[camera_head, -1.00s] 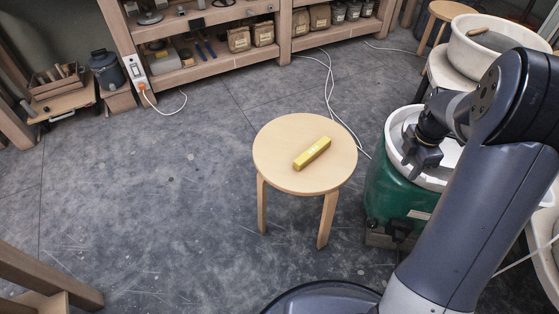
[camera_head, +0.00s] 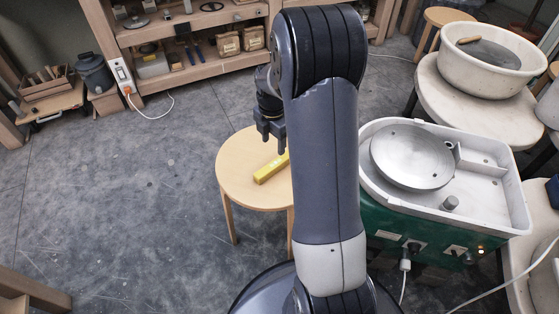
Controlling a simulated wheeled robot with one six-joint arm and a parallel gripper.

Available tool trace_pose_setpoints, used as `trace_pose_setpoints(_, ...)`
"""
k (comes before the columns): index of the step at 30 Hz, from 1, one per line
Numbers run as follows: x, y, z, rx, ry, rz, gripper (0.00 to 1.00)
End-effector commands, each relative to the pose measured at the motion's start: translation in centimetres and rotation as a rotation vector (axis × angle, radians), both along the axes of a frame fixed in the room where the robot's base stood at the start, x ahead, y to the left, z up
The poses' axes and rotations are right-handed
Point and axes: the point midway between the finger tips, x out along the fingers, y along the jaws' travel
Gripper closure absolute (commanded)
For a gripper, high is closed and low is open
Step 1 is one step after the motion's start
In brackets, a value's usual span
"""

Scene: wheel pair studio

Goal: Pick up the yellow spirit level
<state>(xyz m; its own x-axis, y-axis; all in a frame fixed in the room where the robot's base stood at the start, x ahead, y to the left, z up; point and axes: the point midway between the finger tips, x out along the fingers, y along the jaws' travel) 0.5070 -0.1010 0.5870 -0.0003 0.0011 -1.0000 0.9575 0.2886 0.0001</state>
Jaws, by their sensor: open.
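The yellow spirit level (camera_head: 270,169) lies flat on the round wooden stool (camera_head: 236,178), slanting up to the right. Its right end is partly hidden behind my arm. My gripper (camera_head: 270,138) points down above the far side of the stool. In the picture it sits just above the level, apart from it. Its fingers look spread and hold nothing. The right part of the stool is hidden by my arm.
A green pottery wheel with a white tray (camera_head: 490,205) stands right of my arm. A white basin (camera_head: 460,75) rests on a round table behind it. Wooden shelves (camera_head: 200,65) line the back. The floor (camera_head: 120,200) on the left is clear.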

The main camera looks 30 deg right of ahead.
Motion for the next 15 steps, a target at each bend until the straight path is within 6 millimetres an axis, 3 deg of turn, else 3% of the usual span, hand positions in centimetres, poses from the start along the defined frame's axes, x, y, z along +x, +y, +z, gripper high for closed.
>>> trace_pose_setpoints(6, -0.1, 0.0, -3.9, 0.001, 0.003, 0.0, 0.47)
trace_pose_setpoints(15, -0.5, -0.1, -6.5, 0.0, 0.002, 0.0, 0.47)
